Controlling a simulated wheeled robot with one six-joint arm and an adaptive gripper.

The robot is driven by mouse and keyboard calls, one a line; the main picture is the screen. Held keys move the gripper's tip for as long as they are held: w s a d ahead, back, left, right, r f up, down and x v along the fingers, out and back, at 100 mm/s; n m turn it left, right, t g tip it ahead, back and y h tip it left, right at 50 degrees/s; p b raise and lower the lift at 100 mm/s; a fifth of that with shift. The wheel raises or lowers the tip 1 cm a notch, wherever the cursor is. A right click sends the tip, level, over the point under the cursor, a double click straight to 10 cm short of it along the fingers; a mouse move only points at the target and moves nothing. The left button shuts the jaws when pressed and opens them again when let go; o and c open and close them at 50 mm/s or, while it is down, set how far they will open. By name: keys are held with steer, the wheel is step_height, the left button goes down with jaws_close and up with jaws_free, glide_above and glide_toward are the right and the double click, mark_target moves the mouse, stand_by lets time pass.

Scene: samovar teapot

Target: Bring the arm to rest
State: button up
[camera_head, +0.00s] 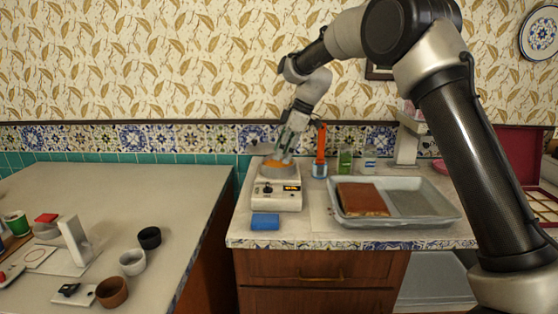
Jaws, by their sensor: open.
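My arm rises from the right side of the head view, bends across the top and comes down toward the counter. My gripper (285,154) points downward over a white scale-like device (277,195) with a dark display. The fingers are open, just above or at a grey dish (278,169) with orange contents on that device. I cannot tell whether the fingertips touch the contents. No samovar or teapot can be made out clearly.
A grey tray (440,209) holding a brown slab (361,199) lies right of the device. A blue block (265,222) sits in front. An orange-handled tool (321,145) and small bottles stand behind. Cups (132,262) stand on the left table (120,190). A gap separates the two surfaces.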

stand_by(0.3)
steer(key=s+d+f+m+h, duration=0.2)
steer(key=s+d+f+m, duration=0.2)
steer(key=s+d+m, duration=0.25)
steer(key=s+d+r+m+t, duration=0.1)
steer(key=s+d+r+m, duration=0.2)
steer(key=s+d, duration=0.6)
steer(key=s+d+r+m+t+h, duration=0.1)
steer(key=s+d+r+m, duration=0.3)
steer(key=s+d, duration=0.6)
steer(key=s+d+r+m+t+h, duration=0.1)
steer(key=s+d+r+m, duration=0.3)
steer(key=s+d, duration=0.5)
steer(key=shift+s+d+t, duration=0.25)
steer(key=shift+s+t, duration=0.45)
steer(key=shift+s, duration=2.3)
